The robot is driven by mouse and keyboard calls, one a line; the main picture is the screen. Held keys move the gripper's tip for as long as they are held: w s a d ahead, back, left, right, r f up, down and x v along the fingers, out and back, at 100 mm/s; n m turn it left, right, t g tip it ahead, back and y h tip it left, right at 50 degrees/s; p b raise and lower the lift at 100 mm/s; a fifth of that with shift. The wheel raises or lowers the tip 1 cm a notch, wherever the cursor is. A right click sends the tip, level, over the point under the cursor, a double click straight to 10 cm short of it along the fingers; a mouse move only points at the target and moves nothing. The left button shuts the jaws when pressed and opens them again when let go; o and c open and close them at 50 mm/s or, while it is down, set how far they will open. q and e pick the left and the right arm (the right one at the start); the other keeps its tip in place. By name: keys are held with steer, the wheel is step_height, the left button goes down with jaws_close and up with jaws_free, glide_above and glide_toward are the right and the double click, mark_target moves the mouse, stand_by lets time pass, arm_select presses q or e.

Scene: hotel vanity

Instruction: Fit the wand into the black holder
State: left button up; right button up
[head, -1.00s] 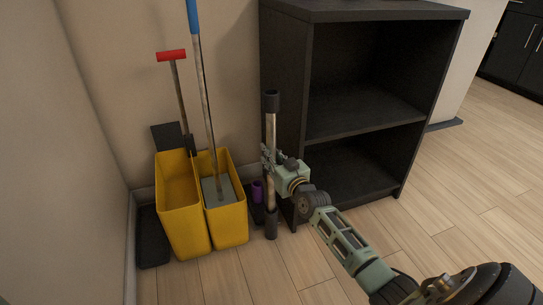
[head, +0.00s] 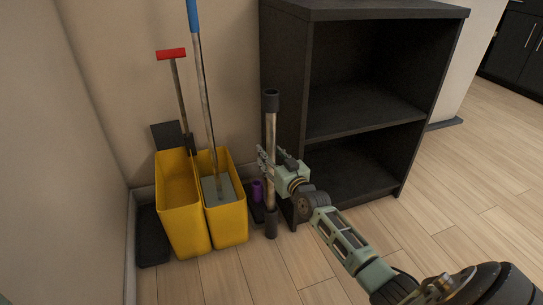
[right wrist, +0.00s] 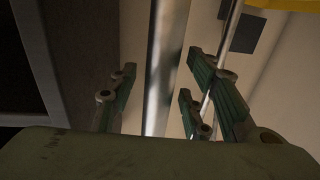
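The wand (head: 270,132) is a metal tube with a black top end, standing upright at the left front of the dark shelf unit. Its lower end meets a black sleeve (head: 271,223) at floor level; I cannot tell whether this is the black holder's cup or the wand's own end. A dark flat base (head: 257,212) lies beside it. My right gripper (head: 266,157) is open around the middle of the wand. In the right wrist view, the metal tube (right wrist: 163,70) runs between the spread fingers (right wrist: 160,92), with gaps showing. My left gripper is out of view.
Two yellow buckets (head: 227,222) stand left of the wand, with a blue-topped mop pole (head: 204,85) and a red-handled tool (head: 171,56). A small purple tube (head: 257,191) is close behind the wand. The shelf unit (head: 285,120) is right beside it. Floor in front is clear.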

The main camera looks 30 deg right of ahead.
steer(key=shift+f, duration=0.1)
steer(key=s+a, duration=0.1)
steer(key=s, duration=1.1)
steer(key=shift+a, duration=0.1)
stand_by(0.5)
